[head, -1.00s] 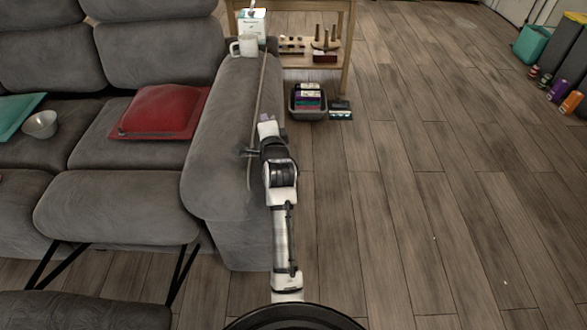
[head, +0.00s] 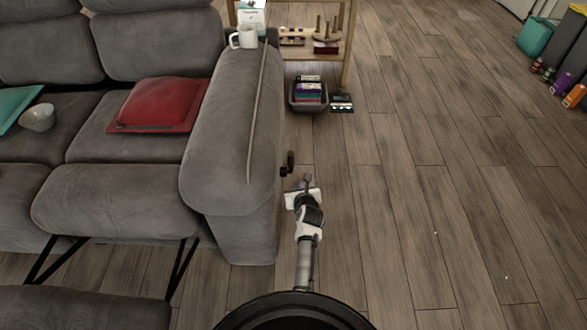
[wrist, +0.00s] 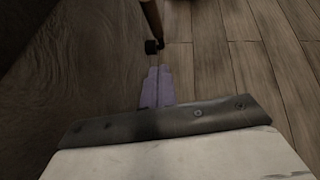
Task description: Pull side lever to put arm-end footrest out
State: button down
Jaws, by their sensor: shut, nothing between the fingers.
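A grey sofa (head: 230,140) fills the left side in the head view. Its side lever (head: 288,164), small and dark, sticks out from the outer face of the near arm. The lever (wrist: 153,20) also shows at the top of the wrist view, with a black end piece beside the fingertips. My gripper (head: 308,179) is shut and empty, just right of and nearer than the lever. Its purple fingertips (wrist: 157,84) point towards the lever without visibly gripping it. A grey padded section (head: 115,202) lies before the seat, above slanted black struts.
Another grey padded piece (head: 85,310) is at the bottom left. A mug (head: 244,37) and a thin rod (head: 258,110) rest on the sofa arm. A basket (head: 308,94) stands beyond the lever by a wooden shelf (head: 315,56).

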aim_at(292, 161)
jog(key=b+x, duration=0.1)
jog(key=x, duration=0.2)
jog(key=r+x, duration=0.1)
jog(key=x, duration=0.3)
jog(key=w+r+b+x, duration=0.1)
jog(key=x, duration=0.2)
jog(key=shift+w+a+b, duration=0.15)
jog(key=shift+w+b, duration=0.05)
jog(key=shift+b, duration=0.15)
jog(key=shift+w+a, duration=0.1)
jog(key=shift+w, duration=0.35)
jog(key=shift+w+r, duration=0.1)
jog(key=shift+r, duration=0.05)
jog(key=shift+w+a+r, duration=0.15)
jog(key=shift+w+r, duration=0.3)
jog(key=shift+w, duration=0.25)
jog(key=w, duration=0.2)
jog(key=w+r, duration=0.1)
jog(key=w, duration=0.1)
jog(key=shift+w+r+b, duration=0.1)
jog(key=shift+w+b, duration=0.1)
jog(key=shift+b, duration=0.2)
jog(key=shift+w+r+b, duration=0.15)
jog(key=shift+w+b, duration=0.5)
jog(key=shift+w, duration=0.6)
